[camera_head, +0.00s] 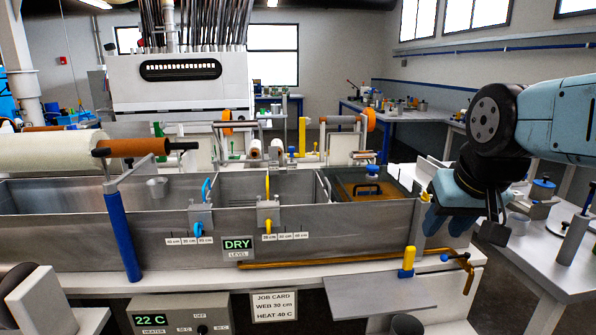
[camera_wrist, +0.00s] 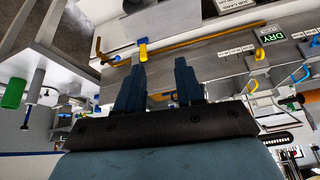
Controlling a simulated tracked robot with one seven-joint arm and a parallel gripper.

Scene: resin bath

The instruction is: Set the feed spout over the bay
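A thin brass pipe (camera_head: 330,259) runs along the lower front of the steel bath and bends down at its right end (camera_head: 468,282); I cannot tell for sure that this is the feed spout. A yellow handle with a blue base (camera_head: 407,262) stands by the pipe; a yellow piece also shows in the wrist view (camera_wrist: 142,51). The bath has a left bay (camera_head: 90,195), a middle bay (camera_head: 262,186) and a right bay with a dark-framed lid (camera_head: 372,188). My gripper (camera_head: 446,224) hangs at the bath's right end, its blue fingers apart and empty, also in the wrist view (camera_wrist: 160,64).
Blue (camera_head: 205,190) and yellow (camera_head: 267,187) hooks sit on the front wall by scales and a DRY display (camera_head: 238,244). A job card (camera_head: 275,306) reads web 30 cm, heat 40 C; the heater box (camera_head: 180,316) shows 22 C. A side table (camera_head: 555,250) stands right.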

